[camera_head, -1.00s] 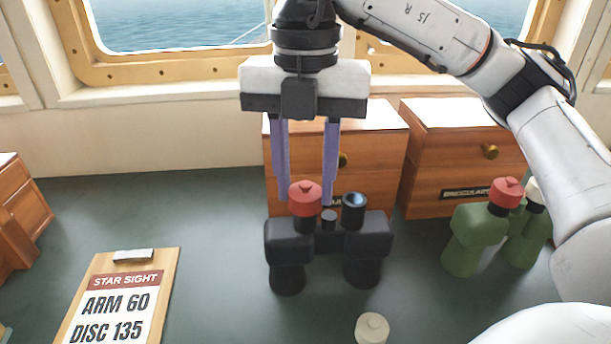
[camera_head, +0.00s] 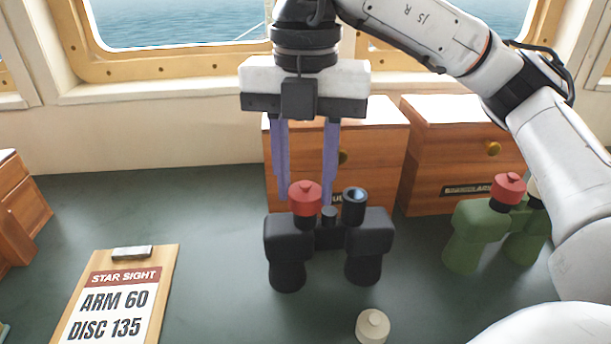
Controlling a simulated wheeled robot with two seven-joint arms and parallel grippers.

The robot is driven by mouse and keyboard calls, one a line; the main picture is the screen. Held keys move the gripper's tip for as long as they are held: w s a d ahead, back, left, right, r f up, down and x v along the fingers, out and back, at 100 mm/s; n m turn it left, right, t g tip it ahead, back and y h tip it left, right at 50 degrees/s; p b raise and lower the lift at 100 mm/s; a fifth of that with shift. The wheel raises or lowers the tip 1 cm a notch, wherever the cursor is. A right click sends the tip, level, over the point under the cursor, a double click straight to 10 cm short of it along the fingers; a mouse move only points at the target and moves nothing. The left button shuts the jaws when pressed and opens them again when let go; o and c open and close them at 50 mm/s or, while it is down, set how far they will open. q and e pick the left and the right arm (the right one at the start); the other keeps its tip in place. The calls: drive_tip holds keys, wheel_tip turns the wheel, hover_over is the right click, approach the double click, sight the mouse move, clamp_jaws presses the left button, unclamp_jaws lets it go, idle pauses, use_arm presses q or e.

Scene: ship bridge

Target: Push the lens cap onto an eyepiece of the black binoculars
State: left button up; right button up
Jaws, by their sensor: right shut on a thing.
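The black binoculars (camera_head: 375,236) stand upright on the dark green table top, eyepieces up. A red lens cap (camera_head: 305,196) sits on top of their left eyepiece; how far down it goes I cannot tell. Their right eyepiece (camera_head: 354,206) is bare, with its glass showing. My right gripper (camera_head: 306,200) points down from above, its two purple fingers on either side of the red cap and shut on it. The finger ends are partly hidden behind the cap and binoculars. A loose cream cap (camera_head: 373,326) lies on the table in front. My left gripper is out of view.
Green binoculars (camera_head: 473,237) with a red cap (camera_head: 509,188) and a partly hidden cream cap stand at right. Wooden drawer boxes (camera_head: 383,140) stand close behind the black binoculars. A clipboard (camera_head: 118,300) lies at front left. The table between clipboard and black binoculars is clear.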

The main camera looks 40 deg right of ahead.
drive_tip(key=o, duration=1.5)
drive_tip(key=shift+r+p, duration=0.8)
drive_tip(key=shift+r, duration=0.1)
drive_tip(key=shift+r+p, duration=2.65)
